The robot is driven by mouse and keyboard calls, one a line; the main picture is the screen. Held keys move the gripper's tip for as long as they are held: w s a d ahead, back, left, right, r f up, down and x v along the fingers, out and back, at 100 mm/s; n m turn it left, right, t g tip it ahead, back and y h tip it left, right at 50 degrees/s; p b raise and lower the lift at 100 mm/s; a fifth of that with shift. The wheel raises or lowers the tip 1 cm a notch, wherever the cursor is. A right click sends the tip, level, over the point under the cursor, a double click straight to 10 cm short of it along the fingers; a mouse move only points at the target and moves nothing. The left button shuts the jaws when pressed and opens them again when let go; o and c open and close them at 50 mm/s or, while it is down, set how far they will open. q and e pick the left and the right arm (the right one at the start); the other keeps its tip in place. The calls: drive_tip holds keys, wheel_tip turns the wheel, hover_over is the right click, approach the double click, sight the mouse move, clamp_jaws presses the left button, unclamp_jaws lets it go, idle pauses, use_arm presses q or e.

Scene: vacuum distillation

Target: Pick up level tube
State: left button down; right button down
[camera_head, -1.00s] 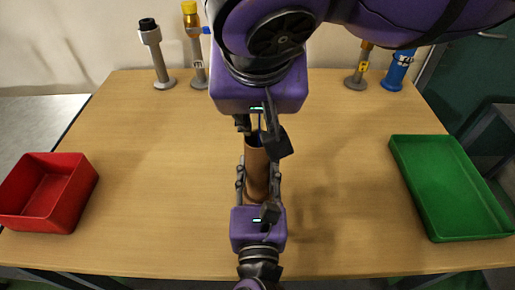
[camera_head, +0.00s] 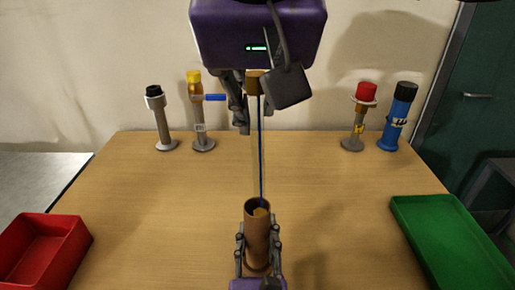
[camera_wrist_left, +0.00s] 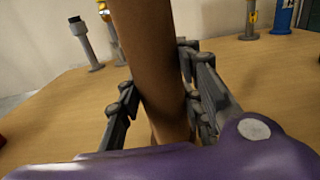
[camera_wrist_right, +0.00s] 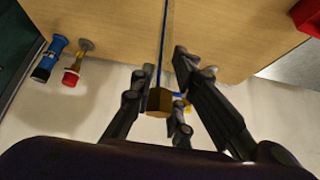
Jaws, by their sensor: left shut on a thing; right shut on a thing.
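The level tube (camera_head: 257,150) is a thin clear tube with a blue line and a brown-gold end cap (camera_wrist_right: 160,100). It hangs nearly upright from my right gripper (camera_head: 256,100), which is shut on its upper end. Its lower end shows at the mouth of a brown cylinder (camera_head: 257,238); how deep it sits is unclear. My left gripper (camera_head: 258,250) is shut around the brown cylinder and holds it upright below. In the left wrist view the brown cylinder (camera_wrist_left: 152,65) stands between the fingers.
A black-capped grey stand (camera_head: 161,120) and a yellow-capped one (camera_head: 199,115) stand at the back left. A red-capped stand (camera_head: 358,120) and a blue cylinder (camera_head: 395,118) stand at the back right. A red bin (camera_head: 62,250) is left, a green tray (camera_head: 440,240) right. The middle table is bare.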

use_arm(q)
drive_tip(key=shift+s+f, duration=0.1)
drive_tip(key=shift+f, duration=0.6)
use_arm(e)
wheel_tip(320, 180, up, 15)
drive_tip(key=shift+f, duration=0.1)
use_arm(q)
drive_tip(key=c, duration=1.4)
unclamp_jaws()
drive_tip(key=shift+o, duration=1.4)
drive_tip(key=shift+r, duration=0.25)
use_arm(e)
drive_tip(key=shift+w, duration=0.15)
use_arm(q)
drive_tip(key=s, duration=0.7)
drive_tip(key=shift+s, duration=0.15)
